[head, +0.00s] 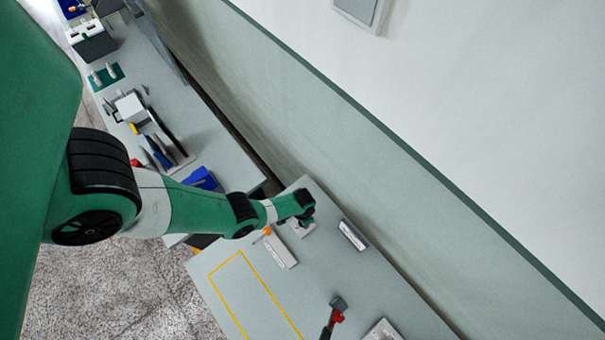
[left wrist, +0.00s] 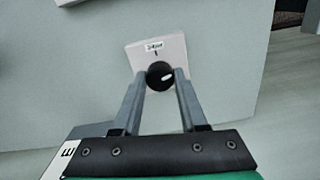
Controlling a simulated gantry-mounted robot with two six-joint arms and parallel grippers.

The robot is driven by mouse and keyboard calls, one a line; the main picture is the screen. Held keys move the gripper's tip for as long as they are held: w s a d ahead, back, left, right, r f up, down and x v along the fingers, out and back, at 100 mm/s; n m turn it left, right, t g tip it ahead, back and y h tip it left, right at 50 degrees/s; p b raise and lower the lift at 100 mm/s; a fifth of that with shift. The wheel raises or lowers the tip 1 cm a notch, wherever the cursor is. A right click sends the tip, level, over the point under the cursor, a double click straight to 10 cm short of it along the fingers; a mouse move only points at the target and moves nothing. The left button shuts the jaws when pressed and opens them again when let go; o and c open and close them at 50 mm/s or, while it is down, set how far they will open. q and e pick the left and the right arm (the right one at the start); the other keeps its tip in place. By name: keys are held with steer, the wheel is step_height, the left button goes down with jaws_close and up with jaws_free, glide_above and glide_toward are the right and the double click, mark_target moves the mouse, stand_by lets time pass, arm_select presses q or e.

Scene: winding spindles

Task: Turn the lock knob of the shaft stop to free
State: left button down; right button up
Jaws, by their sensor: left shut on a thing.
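A black round knob (left wrist: 160,75) with a short white mark sits on a pale labelled block (left wrist: 172,50) in the left wrist view. The white mark lies right of the knob's middle, nearly sideways, while a small dark tick stands on the block under the label. The label is too blurred to read surely. My left gripper (left wrist: 161,78) has one finger on each side of the knob and is shut on it. In the head view my left gripper (head: 304,206) is over the pale block (head: 301,229), and the knob is hidden. My right gripper is not in view.
A labelled plate with an orange ball (head: 267,231) stands just left of the block. A second labelled block (head: 352,235) stands to the right. A red and black tool (head: 335,315) lies nearer the front. The yellow-outlined area (head: 241,252) of the table is clear.

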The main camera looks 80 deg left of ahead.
arm_select(q)
steer(key=n, duration=1.2)
steer(key=shift+n, duration=0.4)
steer(key=shift+c, duration=2.2)
jaws_free()
